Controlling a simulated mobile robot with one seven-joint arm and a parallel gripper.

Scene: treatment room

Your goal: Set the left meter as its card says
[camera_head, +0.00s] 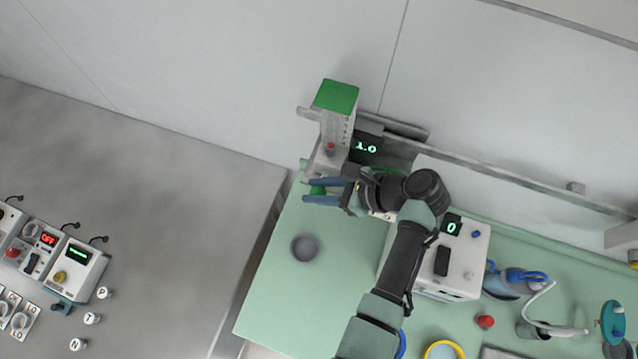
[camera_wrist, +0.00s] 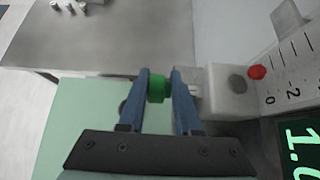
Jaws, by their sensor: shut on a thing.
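The left meter (camera_head: 337,120) is an upright wall unit with a green top, a marked scale and a green knob low on its side. Its display (camera_head: 366,147) reads 1.0. In the wrist view its scale (camera_wrist: 291,88) shows 0 and 2, with a red ball (camera_wrist: 257,72) near the 0 end. My gripper (camera_head: 318,192) has its blue fingers on either side of the green knob (camera_wrist: 157,88) and is shut on it. I cannot make out a card for this meter. A green part behind my wrist is mostly hidden.
A white box with a display reading 0 (camera_head: 452,227) stands right of my arm. A grey cup (camera_head: 305,247) sits on the green table (camera_head: 268,290). A mask with tubing (camera_head: 520,280) and a red knob (camera_head: 486,321) lie at right. A grey counter (camera_head: 150,170) holds several devices.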

